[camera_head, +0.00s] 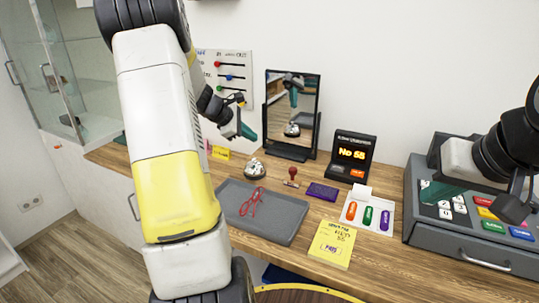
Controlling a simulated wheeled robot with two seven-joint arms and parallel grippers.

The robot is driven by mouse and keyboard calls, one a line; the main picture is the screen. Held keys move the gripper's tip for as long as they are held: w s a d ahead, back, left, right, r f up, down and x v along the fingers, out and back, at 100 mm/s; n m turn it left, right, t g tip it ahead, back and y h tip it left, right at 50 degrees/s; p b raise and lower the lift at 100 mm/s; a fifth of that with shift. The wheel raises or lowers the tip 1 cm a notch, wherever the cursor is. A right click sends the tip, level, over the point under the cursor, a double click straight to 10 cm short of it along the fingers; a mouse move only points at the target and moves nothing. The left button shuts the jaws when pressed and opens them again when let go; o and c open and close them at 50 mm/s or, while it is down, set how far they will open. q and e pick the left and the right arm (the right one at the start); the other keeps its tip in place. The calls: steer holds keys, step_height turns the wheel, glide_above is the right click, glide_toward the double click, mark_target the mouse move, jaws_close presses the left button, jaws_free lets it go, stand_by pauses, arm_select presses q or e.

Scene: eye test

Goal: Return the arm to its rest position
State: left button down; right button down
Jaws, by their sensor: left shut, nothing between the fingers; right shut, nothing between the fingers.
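My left arm, white with a yellow band, fills the left of the head view. Its gripper (248,132) shows beyond the arm, in front of the wall and left of the mirror (292,109). The teal fingers are shut and empty, held in the air above the back of the counter. My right gripper (436,193) comes in from the right edge over the grey till (460,243). Its teal fingers are shut and empty and cover part of the keypad. I cannot tell whether they touch it.
On the wooden counter (382,273) are a grey tray (275,234) with red glasses (252,202), a bell (255,169), a stamp (291,177), a purple pad (323,191), a number display (353,157), a white tray (345,217) with coloured pieces and a yellow notepad (331,245). A glass cabinet (78,70) stands left.

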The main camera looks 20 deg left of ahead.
stand_by(0.4)
arm_select(q)
steer(key=s+d+r+m+g, duration=0.2)
steer(key=s+d+r+m, duration=0.8)
steer(key=s+d, duration=0.4)
steer(key=s+d+m+y, duration=0.2)
steer(key=s+d+m, duration=0.2)
steer(key=s+m, duration=0.7)
steer(key=s, duration=0.7)
steer(key=shift+r+y, duration=0.3)
steer(key=shift+r, duration=0.1)
steer(key=shift+d, duration=0.1)
